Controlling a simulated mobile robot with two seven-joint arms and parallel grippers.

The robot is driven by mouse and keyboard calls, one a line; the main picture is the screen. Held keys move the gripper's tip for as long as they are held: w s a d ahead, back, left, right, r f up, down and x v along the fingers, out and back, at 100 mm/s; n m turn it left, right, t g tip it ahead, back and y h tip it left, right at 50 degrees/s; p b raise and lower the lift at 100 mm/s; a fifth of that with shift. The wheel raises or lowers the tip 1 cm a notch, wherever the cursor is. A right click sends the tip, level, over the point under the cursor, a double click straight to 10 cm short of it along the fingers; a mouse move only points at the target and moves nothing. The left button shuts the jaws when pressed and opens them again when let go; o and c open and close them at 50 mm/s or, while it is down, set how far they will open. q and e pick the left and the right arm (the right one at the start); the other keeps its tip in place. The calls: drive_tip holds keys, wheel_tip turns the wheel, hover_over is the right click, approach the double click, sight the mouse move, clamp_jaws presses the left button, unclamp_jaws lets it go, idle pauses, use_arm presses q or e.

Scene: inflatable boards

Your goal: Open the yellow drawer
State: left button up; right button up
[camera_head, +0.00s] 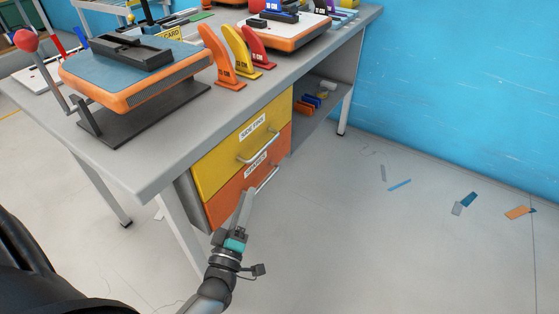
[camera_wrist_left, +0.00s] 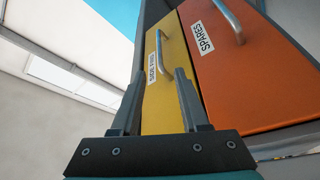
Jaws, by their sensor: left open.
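The yellow drawer (camera_head: 228,150) is the upper of two drawers under the grey workbench, and its front looks flush and shut. It bears a white "SIDE FINS" label and a metal bar handle (camera_head: 262,150). My left gripper (camera_head: 245,198) is open and empty, low in front of the orange drawer (camera_head: 232,200). In the left wrist view, the yellow drawer (camera_wrist_left: 166,105) and its handle (camera_wrist_left: 163,52) appear beyond and between my open fingers (camera_wrist_left: 158,82), apart from them. My right gripper is not in view.
The orange "SPARES" drawer's handle (camera_head: 268,178) is close to my left gripper. The workbench top (camera_head: 150,165) overhangs the drawers and carries fins (camera_head: 240,55) and a board press (camera_head: 130,75). An open shelf (camera_head: 318,115) is to the right. The floor (camera_head: 370,235) in front has scattered scraps.

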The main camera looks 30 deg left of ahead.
sight(263, 150)
use_arm(q)
drive_tip(key=b+x, duration=0.3)
drive_tip(key=x, duration=1)
drive_tip(key=shift+w+a+r+b, duration=0.1)
drive_tip(key=shift+w+a+b, duration=0.05)
drive_tip(key=shift+w+b, duration=0.2)
drive_tip(key=shift+x, duration=0.8)
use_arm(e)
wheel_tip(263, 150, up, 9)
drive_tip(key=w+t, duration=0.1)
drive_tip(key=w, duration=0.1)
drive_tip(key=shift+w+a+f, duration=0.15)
use_arm(q)
drive_tip(key=shift+c, duration=0.3)
clamp_jaws()
